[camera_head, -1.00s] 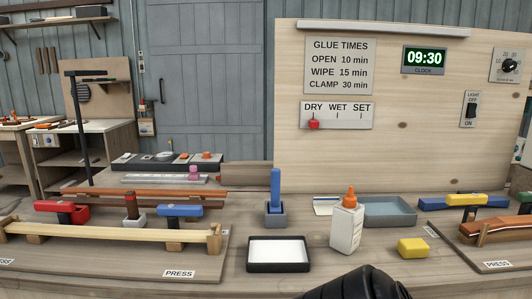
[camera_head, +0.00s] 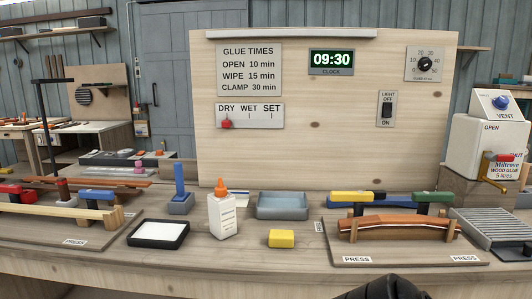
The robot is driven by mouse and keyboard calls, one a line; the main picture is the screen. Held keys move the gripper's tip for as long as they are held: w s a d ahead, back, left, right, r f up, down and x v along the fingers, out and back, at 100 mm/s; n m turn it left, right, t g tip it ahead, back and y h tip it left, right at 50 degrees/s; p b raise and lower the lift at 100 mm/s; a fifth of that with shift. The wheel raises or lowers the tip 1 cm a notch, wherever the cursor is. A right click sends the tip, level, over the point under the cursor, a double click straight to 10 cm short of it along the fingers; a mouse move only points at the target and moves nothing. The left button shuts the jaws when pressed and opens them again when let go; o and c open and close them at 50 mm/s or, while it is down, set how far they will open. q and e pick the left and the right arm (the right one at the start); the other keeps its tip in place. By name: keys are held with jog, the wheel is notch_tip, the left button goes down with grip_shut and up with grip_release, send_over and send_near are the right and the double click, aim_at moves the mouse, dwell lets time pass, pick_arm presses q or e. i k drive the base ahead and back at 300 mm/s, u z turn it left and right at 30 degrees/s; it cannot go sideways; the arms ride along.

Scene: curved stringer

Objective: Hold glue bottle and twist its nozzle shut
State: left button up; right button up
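The white glue bottle (camera_head: 222,218) stands upright on the bench, left of the picture's middle, with a label on its side. Its orange nozzle (camera_head: 221,187) points up on top. Whether the nozzle is twisted open or shut is too small to tell. A dark part of one of my arms shows at the bottom edge, right of the middle, well apart from the bottle. No gripper fingers show, and nothing touches the bottle.
A black-rimmed white tray (camera_head: 158,247) lies left of the bottle, with a blue-handled tool (camera_head: 180,192) behind it. A grey tray (camera_head: 258,208) and yellow block (camera_head: 281,239) are to the right. Clamped strips sit on both sides. The bench front is fairly clear.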

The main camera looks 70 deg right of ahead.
aim_at(221, 191)
jog(key=z, duration=1.65)
